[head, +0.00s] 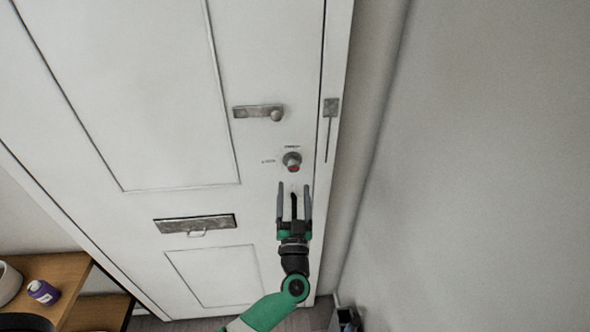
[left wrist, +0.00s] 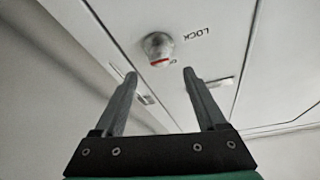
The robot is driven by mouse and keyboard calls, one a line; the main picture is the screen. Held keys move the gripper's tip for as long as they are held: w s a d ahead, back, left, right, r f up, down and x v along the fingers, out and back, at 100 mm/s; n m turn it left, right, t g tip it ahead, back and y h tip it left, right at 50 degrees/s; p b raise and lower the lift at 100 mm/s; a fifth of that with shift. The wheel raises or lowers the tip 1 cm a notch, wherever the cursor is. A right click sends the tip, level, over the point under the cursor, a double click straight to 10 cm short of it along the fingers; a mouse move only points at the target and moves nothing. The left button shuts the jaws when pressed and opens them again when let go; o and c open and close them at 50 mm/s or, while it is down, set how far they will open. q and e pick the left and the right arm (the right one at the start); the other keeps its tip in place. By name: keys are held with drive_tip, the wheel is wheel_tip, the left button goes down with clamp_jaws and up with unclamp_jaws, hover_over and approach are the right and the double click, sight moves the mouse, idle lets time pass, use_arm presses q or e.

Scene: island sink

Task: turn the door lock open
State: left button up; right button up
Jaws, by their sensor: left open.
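The white door (head: 165,95) fills the left and middle of the head view. Its lock knob (head: 292,160) is a round grey metal knob with a red mark, near the door's right edge. In the left wrist view the lock knob (left wrist: 158,47) shows beyond the fingertips, with the word LOCK printed beside it and other lettering partly hidden. My left gripper (head: 294,186) is open and empty, just below the knob in the head view, its fingers pointing at it. In the left wrist view the left gripper (left wrist: 158,72) shows its two fingers apart. My right gripper is not in view.
A door handle (head: 260,112) sits above the knob, and a metal letter plate (head: 195,223) lower left. A strike plate (head: 331,107) is on the frame. A wooden shelf (head: 60,270) with a purple bottle (head: 43,292) stands lower left. A bare wall is at right.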

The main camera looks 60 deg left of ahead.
sight(294, 168)
use_arm(q)
drive_tip(key=b+x, duration=0.1)
drive_tip(key=x, duration=0.7)
drive_tip(key=shift+w, duration=0.15)
clamp_jaws()
